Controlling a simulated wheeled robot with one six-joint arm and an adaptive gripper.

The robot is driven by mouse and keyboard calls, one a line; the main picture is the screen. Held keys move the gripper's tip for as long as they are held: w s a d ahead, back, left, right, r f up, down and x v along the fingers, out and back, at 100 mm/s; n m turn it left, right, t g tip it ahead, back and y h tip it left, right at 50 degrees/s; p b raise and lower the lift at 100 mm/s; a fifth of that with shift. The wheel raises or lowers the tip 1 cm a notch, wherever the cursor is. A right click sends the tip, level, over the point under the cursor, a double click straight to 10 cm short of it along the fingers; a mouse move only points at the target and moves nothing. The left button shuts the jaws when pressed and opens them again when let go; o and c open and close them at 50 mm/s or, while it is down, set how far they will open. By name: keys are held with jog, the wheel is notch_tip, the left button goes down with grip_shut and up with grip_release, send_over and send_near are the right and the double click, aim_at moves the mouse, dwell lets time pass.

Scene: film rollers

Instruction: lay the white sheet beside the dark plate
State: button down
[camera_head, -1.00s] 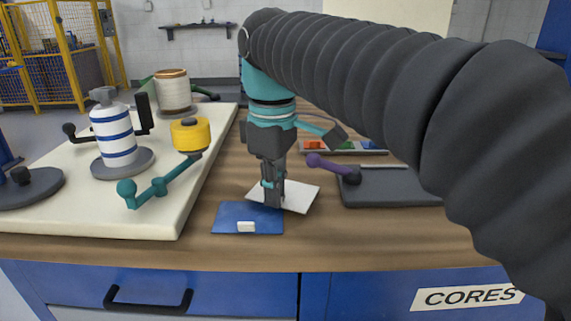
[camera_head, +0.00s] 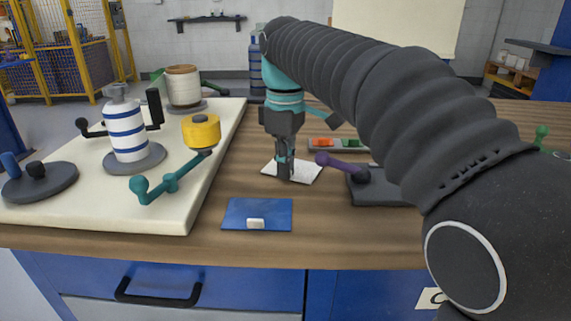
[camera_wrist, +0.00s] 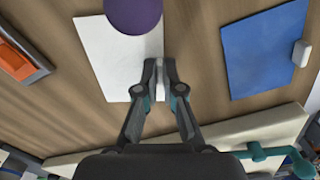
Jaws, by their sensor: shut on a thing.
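The white sheet (camera_head: 308,171) lies on or just above the wooden bench, left of the dark plate (camera_head: 378,194) and behind the blue sheet; I cannot tell if it touches the wood. The dark plate carries a purple-knobbed lever and is partly hidden by my arm. My gripper (camera_head: 285,178) points down at the white sheet, shut on its near edge. In the wrist view the fingertips (camera_wrist: 160,66) meet at the edge of the white sheet (camera_wrist: 108,62), and the purple knob (camera_wrist: 132,12) covers part of it.
A blue sheet (camera_head: 245,215) with a small white block lies in front. A cream board (camera_head: 75,195) with a striped roller (camera_head: 126,137), yellow roller (camera_head: 202,131) and teal crank (camera_head: 165,184) is at left. A tray (camera_head: 338,144) with coloured pieces stands behind. Bare wood separates the two sheets.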

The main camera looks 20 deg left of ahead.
jog(key=shift+f, duration=0.1)
jog(key=c, duration=1.3)
grip_release()
notch_tip(320, 180, up, 12)
jog(key=shift+r+p, duration=0.15)
jog(key=shift+p, duration=0.75)
